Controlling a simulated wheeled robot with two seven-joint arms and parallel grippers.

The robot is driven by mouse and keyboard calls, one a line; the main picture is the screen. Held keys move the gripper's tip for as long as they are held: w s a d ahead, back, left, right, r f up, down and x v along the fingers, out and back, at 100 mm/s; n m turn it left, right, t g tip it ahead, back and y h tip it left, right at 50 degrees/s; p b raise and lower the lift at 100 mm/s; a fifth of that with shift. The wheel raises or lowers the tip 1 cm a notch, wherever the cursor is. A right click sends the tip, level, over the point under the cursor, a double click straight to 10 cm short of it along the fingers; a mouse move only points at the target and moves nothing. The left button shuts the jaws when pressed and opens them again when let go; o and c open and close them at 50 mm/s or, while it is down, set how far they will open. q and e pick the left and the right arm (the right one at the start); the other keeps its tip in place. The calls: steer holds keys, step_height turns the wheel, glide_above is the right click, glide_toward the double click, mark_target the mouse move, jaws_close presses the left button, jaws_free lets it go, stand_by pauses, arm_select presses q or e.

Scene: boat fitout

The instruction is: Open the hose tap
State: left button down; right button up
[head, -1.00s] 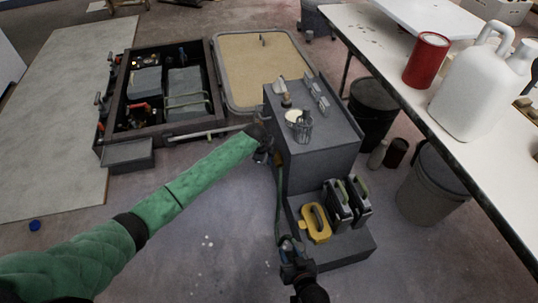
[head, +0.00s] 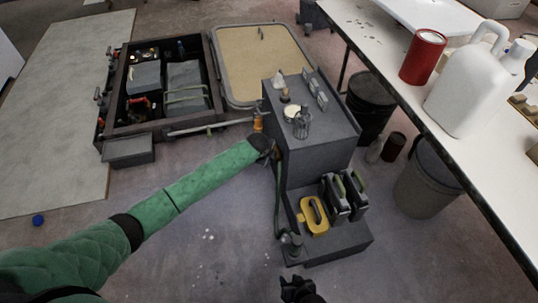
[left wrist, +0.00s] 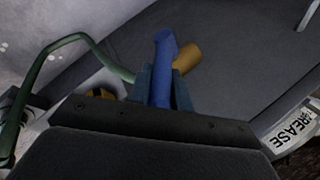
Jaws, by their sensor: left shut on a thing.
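The hose tap shows in the left wrist view as a blue lever (left wrist: 163,62) beside a brass-coloured body (left wrist: 187,58). My left gripper (left wrist: 161,88) is shut on the blue lever. In the head view my left gripper (head: 264,145) is at the left side of the grey stepped cabinet (head: 333,145), and the tap lever cannot be made out there. A green hose (head: 277,200) runs down the cabinet's left side; it also shows in the left wrist view (left wrist: 40,75). My right gripper (head: 300,290) is dark, at the bottom edge, apart from the cabinet; its jaws are unclear.
A yellow-handled item (head: 314,214) and grey cans (head: 345,195) stand on the lower step. A wire cup (head: 302,124) is on top. A white table (head: 470,165) with a red tin (head: 423,57) and a white jug (head: 470,90) is at right. Floor in front is free.

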stand_by(0.4)
arm_select(q)
steer(key=c, duration=1.3)
jaws_free()
steer(key=p+v, duration=0.1)
steer(key=v, duration=0.6)
steer(key=shift+s+r, duration=0.3)
steer(key=shift+r, duration=0.05)
